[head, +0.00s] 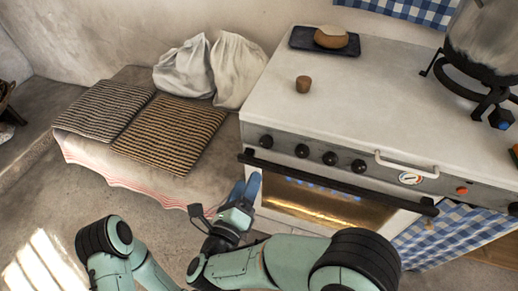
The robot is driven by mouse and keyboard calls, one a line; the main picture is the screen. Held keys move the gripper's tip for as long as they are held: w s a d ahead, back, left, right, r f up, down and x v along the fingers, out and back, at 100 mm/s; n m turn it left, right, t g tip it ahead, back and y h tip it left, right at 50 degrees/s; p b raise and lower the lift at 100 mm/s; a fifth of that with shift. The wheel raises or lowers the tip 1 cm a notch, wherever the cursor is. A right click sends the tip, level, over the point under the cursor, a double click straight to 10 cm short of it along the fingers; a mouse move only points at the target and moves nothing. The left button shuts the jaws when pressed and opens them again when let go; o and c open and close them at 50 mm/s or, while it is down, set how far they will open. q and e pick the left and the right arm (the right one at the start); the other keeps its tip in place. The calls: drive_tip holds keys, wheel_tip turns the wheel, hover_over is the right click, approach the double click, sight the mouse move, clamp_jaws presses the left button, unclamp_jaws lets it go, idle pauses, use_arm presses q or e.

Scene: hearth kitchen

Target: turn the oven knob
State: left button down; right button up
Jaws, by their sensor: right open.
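The oven (225,160) is not separately marked off from the white stove; its front panel carries several black knobs in a row. The leftmost knob (266,141) is near the panel's left end, followed by a second knob (302,150), a third (330,158) and another (359,166). My right gripper (248,187) has blue fingers pointing up, below the leftmost knob and near the left end of the dark oven handle (335,185). It is open and appears apart from the knobs. My left arm shows at lower left; its gripper is out of view.
A gauge (411,178) and a red button (462,190) sit farther right on the panel. A small wooden cup (303,84) and a dark tray (300,40) with bread (331,37) stand on top. A bench with striped cushions (170,133) and sacks (238,68) is left.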

sight(264, 145)
drive_tip(key=b+x, duration=0.2)
drive_tip(key=x, duration=1.1)
use_arm(q)
drive_tip(key=shift+g, duration=0.8)
drive_tip(key=s, duration=0.1)
drive_tip(key=s+f, duration=0.1)
drive_tip(key=s, duration=0.1)
drive_tip(key=s+f, duration=0.1)
drive_tip(key=shift+s+a+f, duration=0.15)
drive_tip(key=shift+a+f, duration=0.1)
drive_tip(key=shift+a, duration=0.05)
use_arm(e)
drive_tip(key=c, duration=1.1)
drive_tip(key=shift+o, duration=0.2)
